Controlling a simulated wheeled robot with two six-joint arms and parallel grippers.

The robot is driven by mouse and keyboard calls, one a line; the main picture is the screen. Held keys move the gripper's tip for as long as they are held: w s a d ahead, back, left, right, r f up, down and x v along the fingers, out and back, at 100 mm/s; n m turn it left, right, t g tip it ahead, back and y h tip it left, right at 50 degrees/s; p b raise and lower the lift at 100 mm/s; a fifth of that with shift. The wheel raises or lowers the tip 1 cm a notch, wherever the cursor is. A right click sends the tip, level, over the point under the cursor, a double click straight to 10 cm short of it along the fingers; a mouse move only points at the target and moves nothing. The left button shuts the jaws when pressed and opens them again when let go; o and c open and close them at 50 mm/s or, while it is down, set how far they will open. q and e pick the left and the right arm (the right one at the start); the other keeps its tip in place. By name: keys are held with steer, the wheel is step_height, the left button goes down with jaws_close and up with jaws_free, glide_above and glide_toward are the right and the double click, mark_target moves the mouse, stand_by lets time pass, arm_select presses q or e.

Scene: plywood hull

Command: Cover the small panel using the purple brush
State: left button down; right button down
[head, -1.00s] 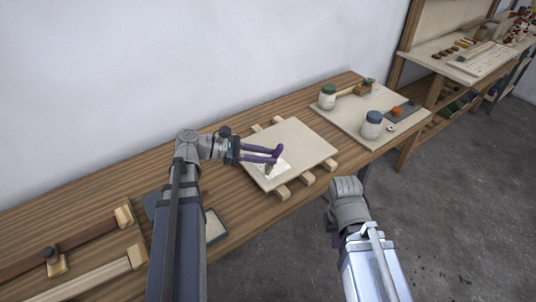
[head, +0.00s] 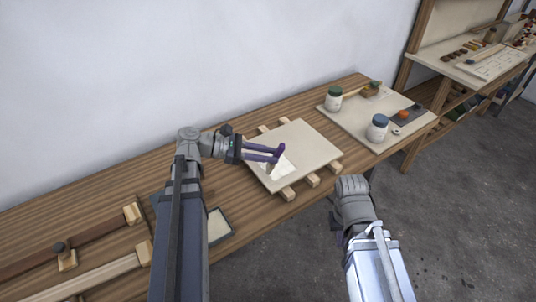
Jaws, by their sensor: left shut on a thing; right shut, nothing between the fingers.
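The small panel (head: 312,143) is a pale beige board lying on wooden slats on the bench. A white patch (head: 283,168) shows on its near left part. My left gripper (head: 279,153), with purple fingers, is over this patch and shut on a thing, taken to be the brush. The brush is mostly hidden by the fingers, and I cannot tell its handle colour or whether its bristles touch the panel. My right gripper (head: 343,238) is low in front of the bench, shut and empty, mostly hidden by its own wrist.
Right of the panel, a pale board (head: 353,125) holds a green-lidded jar (head: 334,98), a blue-lidded jar (head: 377,128) and small items. The bench's back strip is clear.

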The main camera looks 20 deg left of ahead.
arm_select(q)
step_height(320, 180, up, 4)
steer(key=p, duration=0.3)
stand_by(0.7)
steer(key=w+r+p, duration=0.2)
steer(key=w, duration=1)
steer(key=shift+a, duration=0.1)
step_height(320, 180, down, 7)
steer(key=b, duration=0.6)
steer(key=shift+r+b, duration=0.15)
steer(key=shift+b, duration=0.25)
